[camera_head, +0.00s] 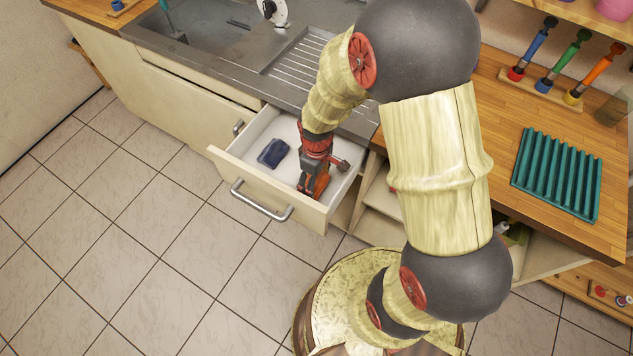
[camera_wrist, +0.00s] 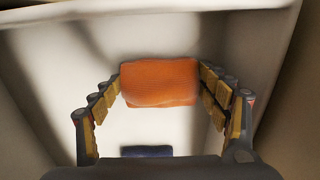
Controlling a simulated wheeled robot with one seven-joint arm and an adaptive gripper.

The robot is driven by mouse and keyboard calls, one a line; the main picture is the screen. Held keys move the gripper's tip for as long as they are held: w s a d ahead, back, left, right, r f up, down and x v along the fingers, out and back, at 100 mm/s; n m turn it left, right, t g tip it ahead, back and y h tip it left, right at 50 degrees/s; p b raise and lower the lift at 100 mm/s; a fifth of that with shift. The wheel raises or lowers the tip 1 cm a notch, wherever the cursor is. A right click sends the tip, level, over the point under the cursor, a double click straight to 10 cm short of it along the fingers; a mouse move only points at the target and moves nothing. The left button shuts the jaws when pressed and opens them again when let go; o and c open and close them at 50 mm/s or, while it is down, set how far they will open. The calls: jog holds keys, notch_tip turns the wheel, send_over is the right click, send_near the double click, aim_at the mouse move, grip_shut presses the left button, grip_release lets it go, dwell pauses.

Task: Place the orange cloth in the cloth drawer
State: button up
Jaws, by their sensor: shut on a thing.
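The orange cloth (camera_wrist: 160,82) is between the two fingers of my gripper (camera_wrist: 161,80) in the wrist view, touched on both sides. In the head view my gripper (camera_head: 312,178) reaches down into the open drawer (camera_head: 253,182), in its right part. Only a bit of the orange cloth (camera_head: 321,183) shows there, partly hidden by the gripper. A folded dark blue cloth (camera_head: 273,152) lies on the white drawer floor to the left of the gripper; it also shows in the wrist view (camera_wrist: 146,151). Whether the orange cloth touches the drawer floor I cannot tell.
The drawer front with its metal handle (camera_head: 261,201) stands out over the tiled floor. The steel sink counter (camera_head: 235,60) is behind it. A wooden worktop with a teal ribbed rack (camera_head: 558,173) and several coloured tools is at the right.

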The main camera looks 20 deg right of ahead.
jog(key=shift+f, duration=0.1)
jog(key=o, duration=1.1)
jog(key=shift+o, duration=0.2)
notch_tip(320, 180, up, 26)
jog(key=s+r+m+t+p, duration=0.1)
jog(key=s+m+t+p, duration=0.15)
jog(key=p, duration=0.25)
jog(key=s+r+m+t, duration=0.3)
jog(key=s+r+m, duration=0.1)
jog(key=s+r, duration=0.6)
jog(key=shift+s+a+r+m, duration=0.25)
jog(key=shift+a+r+m, duration=0.15)
jog(key=shift+r, duration=0.15)
